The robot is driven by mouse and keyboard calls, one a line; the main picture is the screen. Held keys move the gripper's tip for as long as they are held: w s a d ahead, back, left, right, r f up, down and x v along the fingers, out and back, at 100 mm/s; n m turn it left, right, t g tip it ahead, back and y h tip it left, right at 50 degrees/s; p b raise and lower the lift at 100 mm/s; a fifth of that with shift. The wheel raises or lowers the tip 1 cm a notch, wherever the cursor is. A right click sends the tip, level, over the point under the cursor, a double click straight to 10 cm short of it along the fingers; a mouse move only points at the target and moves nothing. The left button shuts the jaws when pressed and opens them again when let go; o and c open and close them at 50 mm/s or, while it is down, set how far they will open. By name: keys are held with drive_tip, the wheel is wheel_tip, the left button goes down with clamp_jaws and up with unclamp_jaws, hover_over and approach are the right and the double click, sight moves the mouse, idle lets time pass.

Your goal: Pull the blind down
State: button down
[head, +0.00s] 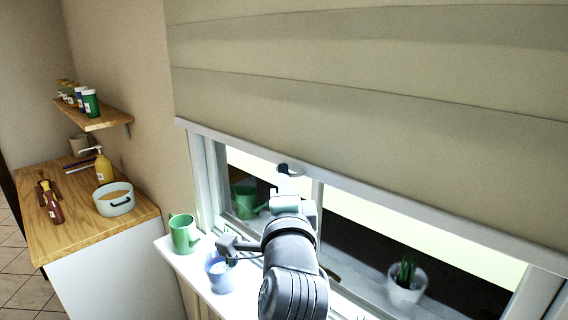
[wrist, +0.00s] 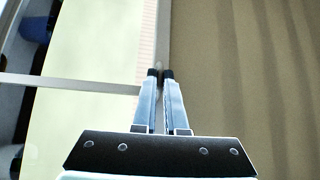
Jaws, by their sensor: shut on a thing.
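The beige blind (head: 380,75) hangs over the upper part of the window, with pale horizontal folds. Its light grey bottom rail (head: 400,207) runs slanting across the head view, and bare glass shows below it. My gripper (head: 286,169) is at the lower edge of this rail, left of its middle, shut on it. In the wrist view, my two fingers (wrist: 160,73) are close together, with dark tips at the rail (wrist: 163,30). The blind cloth (wrist: 250,70) fills the right side there. The exact contact between tips and rail is too small to make out.
A green mug (head: 184,234) and a blue cup (head: 219,275) stand on the sill below my arm. A white plant pot (head: 405,287) is at the right. A wooden counter (head: 90,222) with a pot and bottles, and a shelf of jars (head: 90,103), are at left.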

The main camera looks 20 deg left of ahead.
wheel_tip(320, 180, down, 18)
drive_tip(key=b, duration=0.9)
drive_tip(key=shift+b, duration=0.4)
drive_tip(key=shift+f, duration=0.15)
drive_tip(key=c, duration=1.1)
unclamp_jaws()
drive_tip(key=shift+o, duration=0.7)
drive_tip(key=b+v, duration=0.1)
drive_tip(key=v, duration=1.2)
drive_tip(key=shift+b, duration=0.3)
